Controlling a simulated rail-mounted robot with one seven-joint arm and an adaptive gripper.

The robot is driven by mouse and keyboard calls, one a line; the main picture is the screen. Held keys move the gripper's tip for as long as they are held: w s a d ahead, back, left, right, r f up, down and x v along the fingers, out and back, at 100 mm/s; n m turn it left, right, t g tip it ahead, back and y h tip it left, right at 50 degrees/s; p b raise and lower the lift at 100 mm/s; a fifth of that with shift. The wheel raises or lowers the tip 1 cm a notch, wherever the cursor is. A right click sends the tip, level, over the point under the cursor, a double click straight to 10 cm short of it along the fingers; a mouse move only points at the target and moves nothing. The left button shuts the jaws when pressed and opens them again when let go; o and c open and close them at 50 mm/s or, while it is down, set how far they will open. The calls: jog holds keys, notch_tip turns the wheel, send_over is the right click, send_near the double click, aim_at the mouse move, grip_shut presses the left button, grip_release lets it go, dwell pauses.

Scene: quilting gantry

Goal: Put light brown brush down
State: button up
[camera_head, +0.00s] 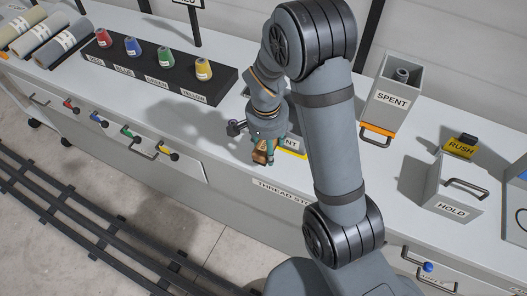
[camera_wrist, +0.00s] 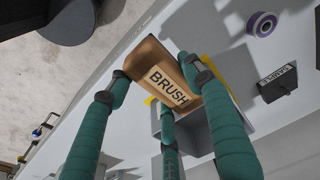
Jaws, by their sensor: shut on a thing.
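The light brown brush (camera_wrist: 160,75) is a brown block labelled BRUSH. In the wrist view it sits between the teal fingers of my gripper (camera_wrist: 157,86), which is shut on it. In the head view, my gripper (camera_head: 265,146) holds the brown brush (camera_head: 260,156) near the front edge of the counter. Just beyond it is a grey item with a yellow edge and a partly hidden label ending in "ENT" (camera_head: 292,143). I cannot tell whether the brush touches anything below it.
Red, blue, green and yellow spools stand on a black rack (camera_head: 222,85) at left. A SPENT bin (camera_head: 400,78) and a HOLD box (camera_head: 447,190) stand right of my arm. A purple spool (camera_wrist: 263,24) and a SAMPLE sign (camera_wrist: 278,78) show in the wrist view.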

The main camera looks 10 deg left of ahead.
aim_at(263, 145)
jog(key=shift+w+a+f, duration=0.1)
jog(key=shift+a+f, duration=0.3)
jog(key=shift+a, duration=0.35)
notch_tip(263, 145, down, 4)
jog(key=shift+f+p, duration=0.1)
jog(key=shift+p, duration=0.35)
jog(key=shift+f, duration=0.15)
jog(key=o, duration=1)
jog(key=r, duration=0.4)
jog(key=s+r, duration=0.1)
jog(key=r, duration=0.7)
jog(key=shift+s+a+r, duration=0.15)
jog(key=shift+s, duration=0.1)
